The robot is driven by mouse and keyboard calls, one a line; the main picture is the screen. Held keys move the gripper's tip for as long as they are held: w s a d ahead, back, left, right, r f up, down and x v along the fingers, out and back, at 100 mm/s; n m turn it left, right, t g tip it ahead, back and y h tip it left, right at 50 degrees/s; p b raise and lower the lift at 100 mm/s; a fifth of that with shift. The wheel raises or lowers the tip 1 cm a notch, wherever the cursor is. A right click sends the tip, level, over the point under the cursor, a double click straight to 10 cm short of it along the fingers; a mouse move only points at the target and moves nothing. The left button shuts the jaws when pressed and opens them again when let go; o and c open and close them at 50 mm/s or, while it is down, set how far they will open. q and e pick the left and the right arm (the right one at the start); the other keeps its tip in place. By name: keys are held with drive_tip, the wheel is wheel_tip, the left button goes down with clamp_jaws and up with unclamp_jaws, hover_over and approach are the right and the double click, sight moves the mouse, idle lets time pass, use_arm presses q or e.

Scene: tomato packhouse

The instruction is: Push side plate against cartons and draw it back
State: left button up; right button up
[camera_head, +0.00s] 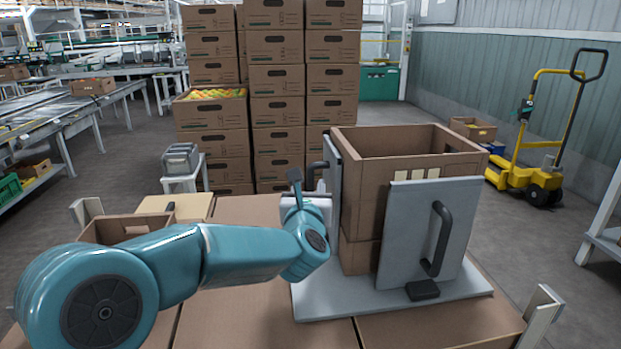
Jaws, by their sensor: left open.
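Two stacked brown cartons (375,205) stand on a grey base plate (312,303); the upper one is open at the top. One grey side plate (334,185) stands upright along their left side, with a dark handle (313,165) on its outer face. Another grey plate (405,235) with a black handle (440,238) stands at the front of the cartons. My left gripper (308,184) is open beside the left side plate, close to its handle. I cannot tell whether it touches the handle. The gripper and wrist hide the plate's lower part. My right gripper is out of view.
The base plate rests on brown cartons (255,315) with pale corner posts (540,312). An open carton (125,228) sits behind my left arm. Tall carton stacks (275,80) stand behind. A yellow pallet truck (530,170) stands at right on open floor.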

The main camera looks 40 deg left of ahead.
sight(310, 179)
use_arm(q)
drive_tip(key=x, duration=0.6)
clamp_jaws()
